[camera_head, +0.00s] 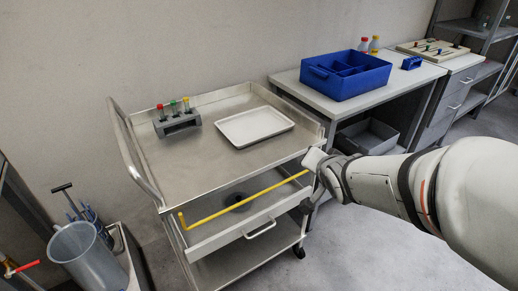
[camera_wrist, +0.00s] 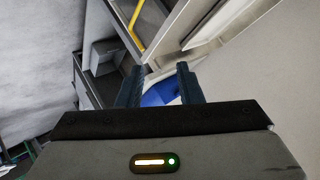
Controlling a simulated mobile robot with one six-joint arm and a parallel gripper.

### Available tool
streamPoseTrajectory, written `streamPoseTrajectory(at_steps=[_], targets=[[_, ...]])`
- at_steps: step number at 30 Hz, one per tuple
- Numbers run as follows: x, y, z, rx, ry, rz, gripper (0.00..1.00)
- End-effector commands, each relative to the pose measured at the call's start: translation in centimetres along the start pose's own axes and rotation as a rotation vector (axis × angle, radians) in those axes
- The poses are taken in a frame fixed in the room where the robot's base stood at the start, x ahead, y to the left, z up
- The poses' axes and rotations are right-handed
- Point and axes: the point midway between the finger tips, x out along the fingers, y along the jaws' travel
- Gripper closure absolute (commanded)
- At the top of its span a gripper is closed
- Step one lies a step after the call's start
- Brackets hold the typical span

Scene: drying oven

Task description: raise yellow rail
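The yellow rail (camera_head: 240,202) runs along the front of the steel cart (camera_head: 155,170), below its top shelf, in the head view. It is lowered in front of a drawer with a handle (camera_head: 260,229). My gripper (camera_head: 314,180) is at the cart's right front corner, close to the rail's right end.
On the cart top are a white tray (camera_head: 255,127) and a tube rack (camera_head: 177,123) with several coloured caps. A blue bin (camera_head: 345,86) stands on the table behind my arm. A grey bucket (camera_head: 85,257) stands left of the cart. Floor in front is clear.

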Motion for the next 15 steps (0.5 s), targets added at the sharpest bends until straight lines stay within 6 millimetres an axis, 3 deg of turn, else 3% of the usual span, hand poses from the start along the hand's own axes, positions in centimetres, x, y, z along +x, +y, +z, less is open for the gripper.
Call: streamPoseTrajectory(at_steps=[1,6,15], targets=[[3.0,1.1,2.4,0.039,0.014,-0.043,0.67],[8.3,0.9,6.2,0.211,0.049,-0.228,0.67],[15.0,0.4,14.1,0.530,-0.041,-0.579,0.67]])
